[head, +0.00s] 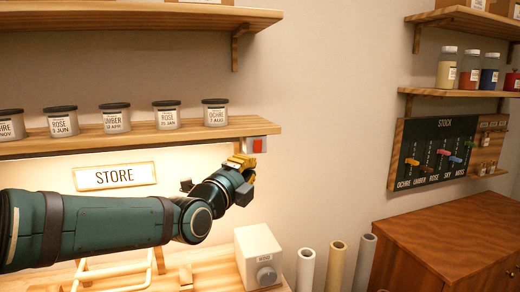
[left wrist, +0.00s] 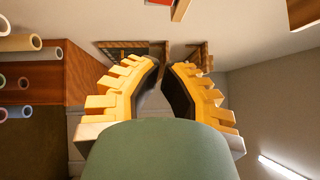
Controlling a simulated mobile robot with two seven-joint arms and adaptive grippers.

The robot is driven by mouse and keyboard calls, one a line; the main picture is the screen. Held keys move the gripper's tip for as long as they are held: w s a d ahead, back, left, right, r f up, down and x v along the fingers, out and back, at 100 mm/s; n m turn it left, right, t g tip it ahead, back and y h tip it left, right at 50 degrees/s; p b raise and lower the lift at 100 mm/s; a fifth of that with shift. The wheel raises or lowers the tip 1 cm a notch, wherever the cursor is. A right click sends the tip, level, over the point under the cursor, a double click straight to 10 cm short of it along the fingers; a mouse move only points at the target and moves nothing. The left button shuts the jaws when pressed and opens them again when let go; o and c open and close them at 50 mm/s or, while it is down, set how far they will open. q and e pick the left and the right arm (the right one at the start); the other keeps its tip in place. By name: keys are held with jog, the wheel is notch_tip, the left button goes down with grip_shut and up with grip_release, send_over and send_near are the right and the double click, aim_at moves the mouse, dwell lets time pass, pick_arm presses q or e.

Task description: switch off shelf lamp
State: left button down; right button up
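The shelf lamp's own body is hidden or not clear, but a bright warm glow lights the wall under the long shelf (head: 150,135), around the STORE sign (head: 115,176). A red switch (head: 258,145) on a pale plate is at the right end of this shelf. My left gripper (head: 243,160), with yellow fingers, is just below and left of the switch; I cannot tell whether they touch. In the left wrist view its fingertips (left wrist: 163,64) are close together with a narrow empty gap between them. My right gripper is not in view.
Several lidded jars (head: 215,112) stand on the shelf above my arm. A white box with a dial (head: 258,258) and upright paper rolls (head: 336,266) are below. A wooden cabinet (head: 450,240) and stock board (head: 435,150) are at right. The wall right of the gripper is clear.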

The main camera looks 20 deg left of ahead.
aim_at(258, 146)
pick_arm(q)
jog(key=a+p+x, duration=0.1)
jog(key=a+x, duration=0.1)
jog(key=x, duration=1)
jog(key=shift+a, duration=0.3)
jog(key=shift+w+r, duration=0.1)
jog(key=shift+w, duration=0.05)
